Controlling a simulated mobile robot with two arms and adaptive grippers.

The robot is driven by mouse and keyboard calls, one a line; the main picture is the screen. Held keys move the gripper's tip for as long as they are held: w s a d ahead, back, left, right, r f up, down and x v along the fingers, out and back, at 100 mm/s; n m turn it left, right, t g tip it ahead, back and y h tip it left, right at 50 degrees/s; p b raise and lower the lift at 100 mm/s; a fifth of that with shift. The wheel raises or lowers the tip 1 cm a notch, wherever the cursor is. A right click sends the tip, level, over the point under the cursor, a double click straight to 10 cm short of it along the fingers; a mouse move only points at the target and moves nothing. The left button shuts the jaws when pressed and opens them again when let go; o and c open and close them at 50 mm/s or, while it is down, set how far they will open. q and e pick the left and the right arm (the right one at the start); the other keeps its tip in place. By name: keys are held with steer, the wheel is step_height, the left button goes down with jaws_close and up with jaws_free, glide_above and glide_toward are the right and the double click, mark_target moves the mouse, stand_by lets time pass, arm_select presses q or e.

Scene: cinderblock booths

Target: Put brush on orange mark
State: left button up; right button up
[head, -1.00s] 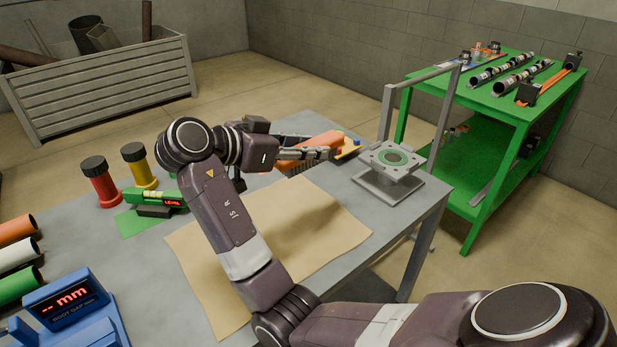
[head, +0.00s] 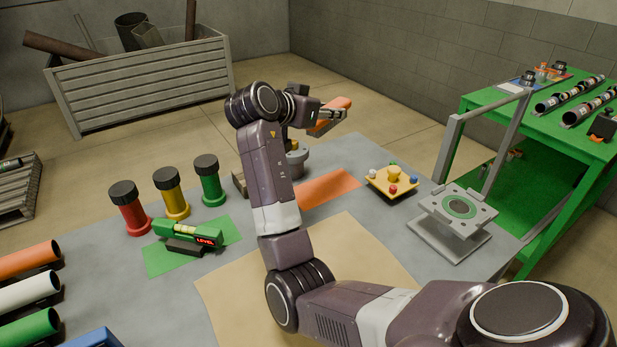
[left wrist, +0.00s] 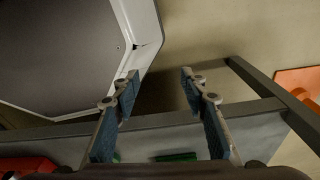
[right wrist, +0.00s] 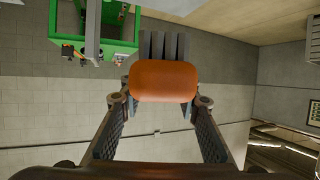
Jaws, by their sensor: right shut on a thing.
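The brush, with an orange handle (head: 336,112), is in my right gripper (head: 328,117), above the far side of the table. In the right wrist view the orange handle (right wrist: 163,82) sits between the two fingers (right wrist: 163,105), with grey prongs behind it. The orange mark (head: 328,188) is a flat orange rectangle on the grey table, below the gripper in the picture; my arm hides its left end. My left gripper (left wrist: 157,85) shows only in its wrist view, with fingers apart and nothing between them.
A grey fixture (head: 455,222) stands right of the mark, and a yellow tray (head: 393,181) with coloured knobs lies nearer it. A grey round part (head: 297,162) stands behind my arm. Coloured cylinders (head: 170,195) and a green level (head: 188,233) are left. Brown paper (head: 340,265) covers the front.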

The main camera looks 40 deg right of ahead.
step_height(320, 180, down, 15)
steer(key=shift+w+d+f+p, duration=0.1)
steer(key=shift+w+p, duration=0.05)
steer(key=shift+p, duration=1.05)
steer(key=shift+f, duration=0.2)
step_height(320, 180, down, 4)
steer(key=shift+f+p, duration=0.1)
steer(key=shift+p, duration=0.2)
arm_select(q)
steer(key=r, duration=0.1)
steer(key=s+r, duration=0.1)
steer(key=r, duration=0.1)
steer(key=shift+s+a, duration=0.2)
steer(key=shift+s, duration=0.05)
arm_select(e)
steer(key=shift+f, duration=0.1)
steer(key=o, duration=1.2)
arm_select(q)
steer(key=shift+s+f, duration=0.2)
steer(key=shift+f, duration=0.05)
arm_select(e)
steer(key=shift+o, duration=0.2)
